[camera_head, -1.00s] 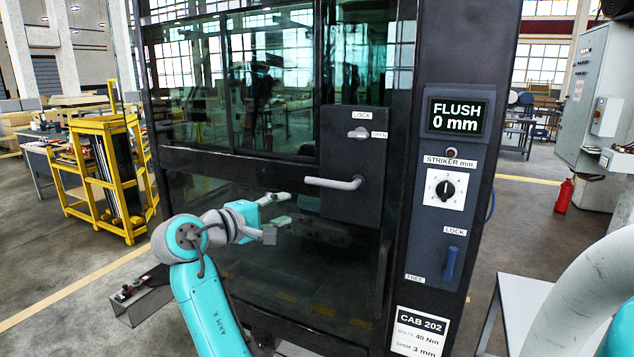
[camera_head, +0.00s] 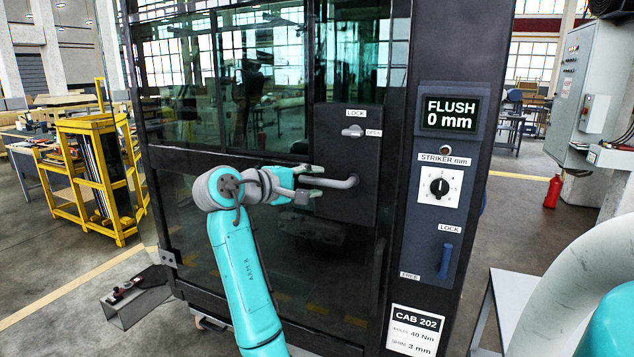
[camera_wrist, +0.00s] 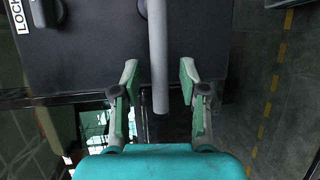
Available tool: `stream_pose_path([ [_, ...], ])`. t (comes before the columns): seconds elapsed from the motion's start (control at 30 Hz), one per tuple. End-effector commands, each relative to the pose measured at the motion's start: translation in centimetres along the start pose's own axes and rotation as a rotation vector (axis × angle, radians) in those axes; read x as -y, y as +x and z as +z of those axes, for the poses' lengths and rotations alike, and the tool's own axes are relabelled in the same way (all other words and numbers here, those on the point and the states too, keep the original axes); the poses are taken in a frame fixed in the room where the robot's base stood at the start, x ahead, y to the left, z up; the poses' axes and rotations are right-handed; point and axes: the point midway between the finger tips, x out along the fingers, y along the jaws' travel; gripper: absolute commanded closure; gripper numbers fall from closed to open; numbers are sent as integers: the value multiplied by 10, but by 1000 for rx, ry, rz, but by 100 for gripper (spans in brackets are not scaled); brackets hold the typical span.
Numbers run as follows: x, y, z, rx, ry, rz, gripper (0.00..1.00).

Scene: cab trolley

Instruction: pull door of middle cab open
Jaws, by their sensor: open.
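The cab door (camera_head: 270,240) is a dark framed glass door, and it stands shut against the dark post. Its grey lever handle (camera_head: 340,182) sticks out to the left from a black lock plate (camera_head: 342,135). My gripper (camera_head: 309,183) is open at the free left end of the handle. In the wrist view the handle (camera_wrist: 158,60) runs between the two open fingers (camera_wrist: 158,85), with a gap on both sides. A small latch knob (camera_head: 353,131) sits above the handle between LOCK and OPEN labels. The post carries the sign CAB 202 (camera_head: 416,330).
The post panel has a display (camera_head: 451,113) reading FLUSH 0 mm, a striker dial (camera_head: 440,188) and a blue lever (camera_head: 446,261). A yellow rack (camera_head: 95,180) stands at the left. A low metal block (camera_head: 135,298) lies on the floor. A grey table (camera_head: 505,300) is at the right.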

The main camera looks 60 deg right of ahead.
Motion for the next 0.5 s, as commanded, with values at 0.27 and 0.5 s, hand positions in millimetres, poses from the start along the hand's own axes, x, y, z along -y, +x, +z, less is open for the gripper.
stream_pose_path([
  [0.27, 0, 17, 0, 0, 1, 0, 57],
  [0.5, 0, 17, 0, -1, 0, 0, 57],
])
